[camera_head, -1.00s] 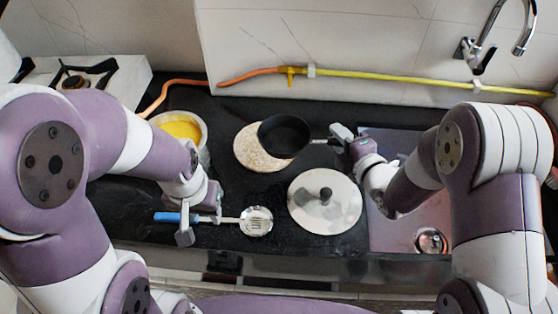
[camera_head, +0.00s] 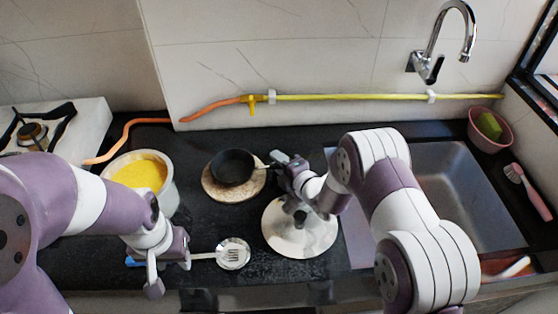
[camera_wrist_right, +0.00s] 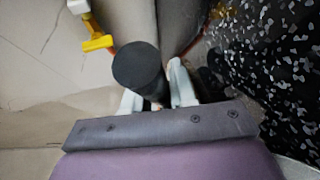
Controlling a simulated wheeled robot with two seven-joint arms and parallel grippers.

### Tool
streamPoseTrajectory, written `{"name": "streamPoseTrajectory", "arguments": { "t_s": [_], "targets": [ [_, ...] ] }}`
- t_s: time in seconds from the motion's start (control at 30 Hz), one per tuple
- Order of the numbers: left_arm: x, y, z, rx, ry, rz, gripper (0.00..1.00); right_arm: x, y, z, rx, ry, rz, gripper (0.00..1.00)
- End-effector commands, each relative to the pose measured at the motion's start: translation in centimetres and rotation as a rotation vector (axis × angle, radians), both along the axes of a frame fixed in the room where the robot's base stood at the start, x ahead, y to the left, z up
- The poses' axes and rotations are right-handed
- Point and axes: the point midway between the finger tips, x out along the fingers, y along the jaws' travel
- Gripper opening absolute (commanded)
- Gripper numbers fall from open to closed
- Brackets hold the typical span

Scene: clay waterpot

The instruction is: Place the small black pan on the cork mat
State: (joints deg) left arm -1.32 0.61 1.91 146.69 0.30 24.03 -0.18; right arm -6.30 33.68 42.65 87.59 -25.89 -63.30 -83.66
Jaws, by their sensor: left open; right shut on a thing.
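The small black pan (camera_head: 232,166) is over the round cork mat (camera_head: 235,195) in the head view. Its outline lies inside the mat's edge, toward the back. I cannot tell whether its base touches the mat. My right gripper (camera_head: 279,166) is shut on the pan's handle, to the right of the mat. In the right wrist view, the dark handle end (camera_wrist_right: 137,66) sticks up between the fingers (camera_wrist_right: 157,92). The pan's bowl is not clearly visible there. My left gripper (camera_head: 169,266) is open at the handle of a skimmer, at the front left.
The skimmer (camera_head: 233,254) lies near the counter's front edge. A metal lid (camera_head: 299,240) lies below my right forearm. A pot with yellow contents (camera_head: 141,173) stands left of the mat. A sink (camera_head: 450,190) is at right; a yellow pipe (camera_head: 350,97) runs along the wall.

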Motion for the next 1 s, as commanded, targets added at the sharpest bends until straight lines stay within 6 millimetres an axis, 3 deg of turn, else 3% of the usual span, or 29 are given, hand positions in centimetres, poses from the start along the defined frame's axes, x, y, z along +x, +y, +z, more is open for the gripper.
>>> {"name": "streamPoseTrajectory", "arguments": {
  "t_s": [0.3, 0.33, 0.4, 0.77, 1.0],
  "targets": [
    [0.0, 0.0, -0.6, 0.000, 0.000, 0.000, 0.43, -0.1, 0.0, -0.2, 0.002, -0.006, -0.001, 0.00],
    [0.0, 0.0, -0.4, 0.000, 0.000, 0.000, 0.43, -0.1, 0.0, -0.2, 0.000, -0.002, 0.000, 0.36],
    [0.0, 0.0, -0.4, 0.000, 0.000, 0.000, 0.43, -0.1, 0.0, -0.2, 0.000, -0.002, 0.000, 0.51],
    [0.0, 0.0, 0.3, 0.000, 0.000, 0.000, 0.43, -0.1, -0.1, 0.5, 0.000, -0.001, 0.000, 0.51],
    [0.0, 0.0, 0.0, 0.000, 0.000, 0.000, 0.43, -4.1, -2.5, 1.3, -0.001, 0.000, -0.004, 0.51]
  ]
}}
